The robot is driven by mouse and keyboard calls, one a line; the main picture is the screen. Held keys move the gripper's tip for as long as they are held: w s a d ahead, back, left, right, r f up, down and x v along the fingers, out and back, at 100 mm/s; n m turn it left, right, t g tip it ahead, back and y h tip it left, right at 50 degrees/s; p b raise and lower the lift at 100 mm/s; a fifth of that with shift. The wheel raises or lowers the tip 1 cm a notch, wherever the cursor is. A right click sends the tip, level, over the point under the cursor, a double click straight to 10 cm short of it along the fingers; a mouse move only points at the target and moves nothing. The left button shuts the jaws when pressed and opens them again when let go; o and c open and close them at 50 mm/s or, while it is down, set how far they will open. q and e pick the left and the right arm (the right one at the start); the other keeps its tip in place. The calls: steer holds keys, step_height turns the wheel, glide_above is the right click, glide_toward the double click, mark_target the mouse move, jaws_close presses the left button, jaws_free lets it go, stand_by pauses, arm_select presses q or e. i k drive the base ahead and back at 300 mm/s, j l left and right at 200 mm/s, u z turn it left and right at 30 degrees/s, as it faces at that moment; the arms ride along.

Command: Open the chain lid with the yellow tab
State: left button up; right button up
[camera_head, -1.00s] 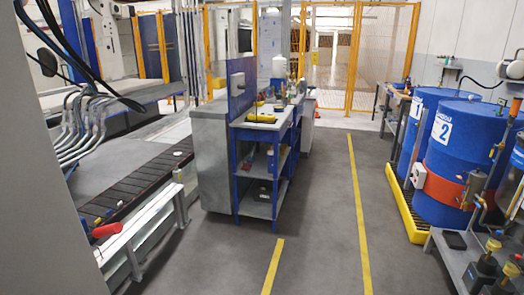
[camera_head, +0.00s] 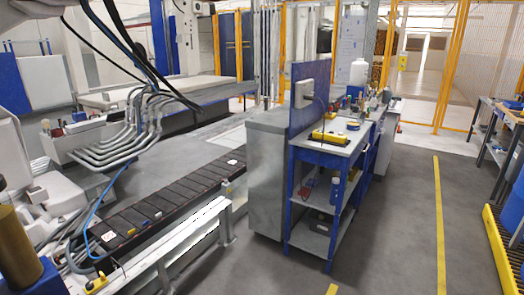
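A long black segmented chain (camera_head: 176,202) runs diagonally through the lower left, along a pale metal rail. Its dark flat lids lie in a row and look shut. Small coloured marks sit on several lids near its front end. The tabs are too small to make out in detail. Neither of my grippers is in view.
A pale rail frame (camera_head: 185,240) stands along the chain's right side. A blue workbench (camera_head: 320,165) with tools and a grey cabinet (camera_head: 265,175) stand beyond it. Curved grey hoses (camera_head: 130,130) hang above the chain. Open grey floor (camera_head: 405,220) with yellow lines lies at right.

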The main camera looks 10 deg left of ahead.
mark_target(126, 228)
steer(key=i+l+u, duration=0.2)
steer(key=u, duration=0.2)
steer(key=i+l+u, duration=0.6)
steer(key=u, duration=0.2)
steer(key=i+l+u, duration=0.2)
steer(key=l+u, duration=0.2)
steer(key=i+l+u, duration=0.1)
steer(key=l+u, duration=0.3)
steer(key=l, duration=0.25)
steer(key=l+u, duration=0.35)
steer(key=l, duration=0.25)
steer(key=i+l+u, duration=0.45)
steer(key=i+l, duration=0.15)
steer(key=i+l+u, duration=0.45)
steer(key=l, duration=0.35)
steer(key=i+l+u, duration=0.25)
steer(key=l, duration=0.25)
steer(key=i+j, duration=0.05)
